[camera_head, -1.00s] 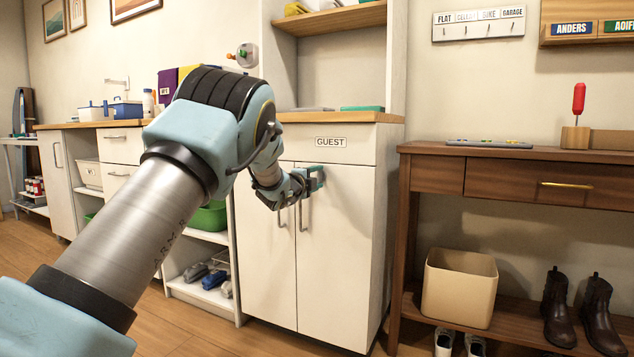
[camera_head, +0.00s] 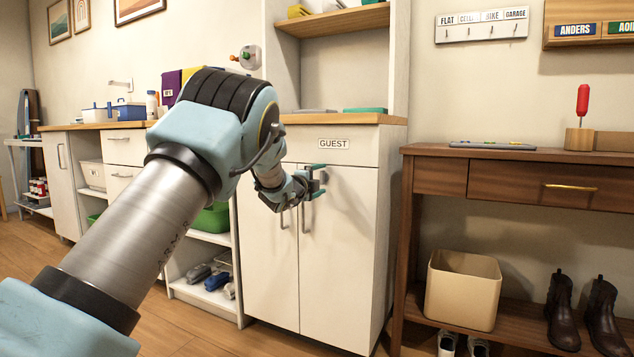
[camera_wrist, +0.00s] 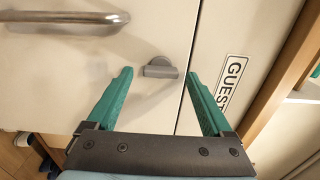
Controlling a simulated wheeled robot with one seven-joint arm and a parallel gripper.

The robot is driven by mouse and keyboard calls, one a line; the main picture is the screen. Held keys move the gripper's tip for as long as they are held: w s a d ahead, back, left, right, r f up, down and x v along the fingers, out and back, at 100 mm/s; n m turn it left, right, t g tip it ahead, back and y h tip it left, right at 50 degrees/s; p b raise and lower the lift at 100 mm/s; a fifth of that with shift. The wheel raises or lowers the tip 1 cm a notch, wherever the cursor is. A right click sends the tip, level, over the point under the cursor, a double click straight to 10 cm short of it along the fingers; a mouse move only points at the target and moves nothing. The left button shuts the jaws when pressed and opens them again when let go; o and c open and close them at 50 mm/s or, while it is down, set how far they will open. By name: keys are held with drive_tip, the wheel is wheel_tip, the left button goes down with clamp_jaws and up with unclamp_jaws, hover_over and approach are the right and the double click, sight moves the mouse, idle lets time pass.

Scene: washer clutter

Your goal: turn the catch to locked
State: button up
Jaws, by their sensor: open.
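The catch (camera_wrist: 160,68) is a small grey half-round knob on the white cabinet door, close to the seam below the GUEST drawer front. It shows in the wrist view, just beyond and between my fingertips, and I see no contact. In the head view my gripper hides it. My gripper (camera_wrist: 158,84) has green fingers spread apart with nothing between them. In the head view my gripper (camera_head: 318,181) is in front of the upper part of the right-hand cabinet door (camera_head: 345,265).
A bar handle (camera_wrist: 65,17) is on the door near the catch. The GUEST label (camera_head: 333,144) is on the drawer front above. A wooden console table (camera_head: 500,153) stands to the right of the cabinet. The floor in front shows some free room.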

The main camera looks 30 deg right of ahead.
drive_tip(key=p+v, duration=0.1)
drive_tip(key=v, duration=0.9)
drive_tip(key=shift+s+a+p, duration=0.15)
drive_tip(key=shift+a+p, duration=0.15)
drive_tip(key=shift+p, duration=0.1)
